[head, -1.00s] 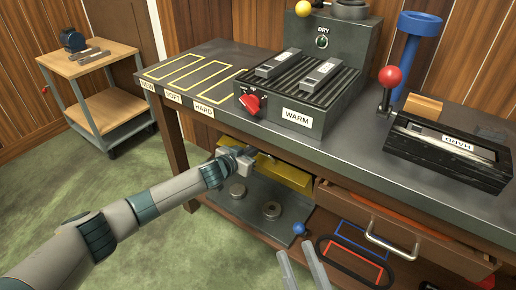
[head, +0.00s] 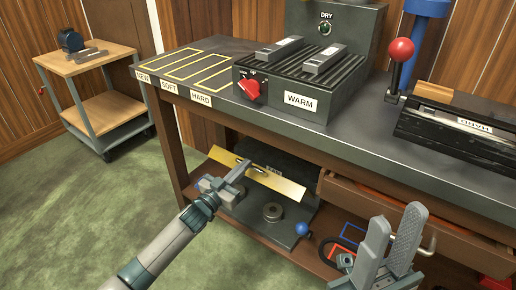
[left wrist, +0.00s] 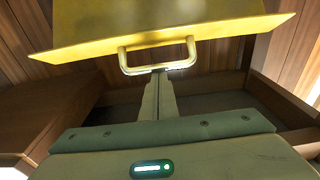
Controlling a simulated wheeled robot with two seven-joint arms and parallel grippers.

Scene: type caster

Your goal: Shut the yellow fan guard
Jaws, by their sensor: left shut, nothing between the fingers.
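The yellow fan guard (head: 277,184) is a tilted panel under the bench, in front of a dark housing (head: 285,162) above the lower shelf. In the left wrist view the guard (left wrist: 160,22) fills the top, with a yellow loop handle (left wrist: 191,52) at its lower edge. My left gripper (head: 240,168) is shut and empty, its tips at the handle; I cannot tell whether they touch it. The fingers (left wrist: 158,80) also reach toward the handle in the wrist view. My right gripper (head: 395,225) is open and empty in front of the drawer.
The bench top (head: 355,135) overhangs the guard. A grey plate (head: 247,215) with round metal pieces and a blue knob (head: 302,229) lie below. A drawer (head: 340,195) is at right. A wooden cart (head: 100,65) stands far left; the green floor between is clear.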

